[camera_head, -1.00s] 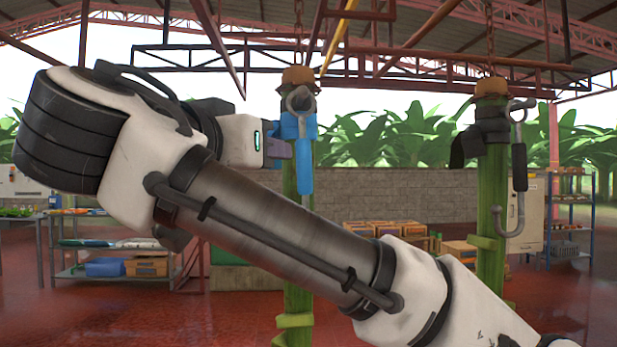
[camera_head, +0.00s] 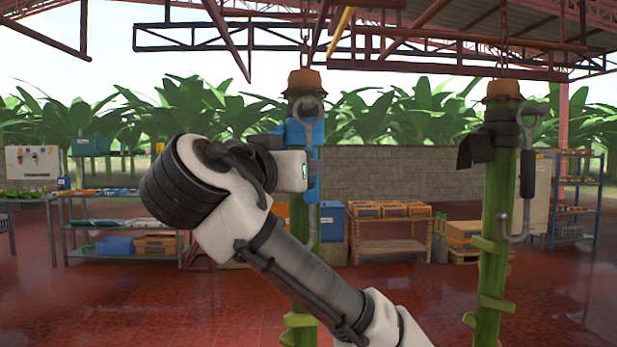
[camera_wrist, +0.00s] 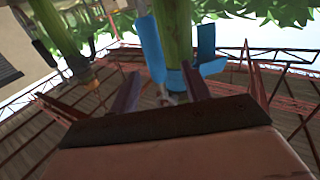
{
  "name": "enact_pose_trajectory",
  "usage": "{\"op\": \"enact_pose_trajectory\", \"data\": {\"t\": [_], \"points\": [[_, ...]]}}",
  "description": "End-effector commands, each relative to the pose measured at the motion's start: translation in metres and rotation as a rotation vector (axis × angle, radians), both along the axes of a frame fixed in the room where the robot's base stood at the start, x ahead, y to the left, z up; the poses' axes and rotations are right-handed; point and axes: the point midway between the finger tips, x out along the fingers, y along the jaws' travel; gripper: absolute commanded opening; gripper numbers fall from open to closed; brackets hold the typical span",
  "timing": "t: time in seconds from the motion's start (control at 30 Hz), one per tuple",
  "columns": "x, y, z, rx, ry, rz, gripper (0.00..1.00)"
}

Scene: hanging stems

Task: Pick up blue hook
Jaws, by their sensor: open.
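The blue hook (camera_head: 313,168) hangs on the left green stem, with its grey metal head (camera_head: 308,105) at the top and a blue collar around the stem. My wrist (camera_head: 290,170) covers part of its handle in the head view, and my fingers are hidden there. In the wrist view, my gripper (camera_wrist: 160,96) is open, its two purple-brown fingers apart. The long blue handle (camera_wrist: 150,48) shows beyond the left finger, beside the green stem (camera_wrist: 176,35). A grey metal part is dimly visible between the fingers; contact cannot be told.
A second stem (camera_head: 493,210) hangs at the right with a black collar and a black-handled hook (camera_head: 526,170). Shelves (camera_head: 125,235) and a crate table (camera_head: 390,225) stand behind. Red floor is clear between.

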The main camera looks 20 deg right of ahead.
Motion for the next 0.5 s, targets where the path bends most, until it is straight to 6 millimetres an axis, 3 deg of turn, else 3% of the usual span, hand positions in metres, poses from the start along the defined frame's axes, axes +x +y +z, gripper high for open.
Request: {"op": "enact_pose_trajectory", "data": {"t": [0.3,0.5], "points": [[0.023,-0.031,-0.004,0.000,0.003,-0.004,0.47],[0.034,-0.040,-0.007,-0.001,0.001,0.001,0.47]]}}
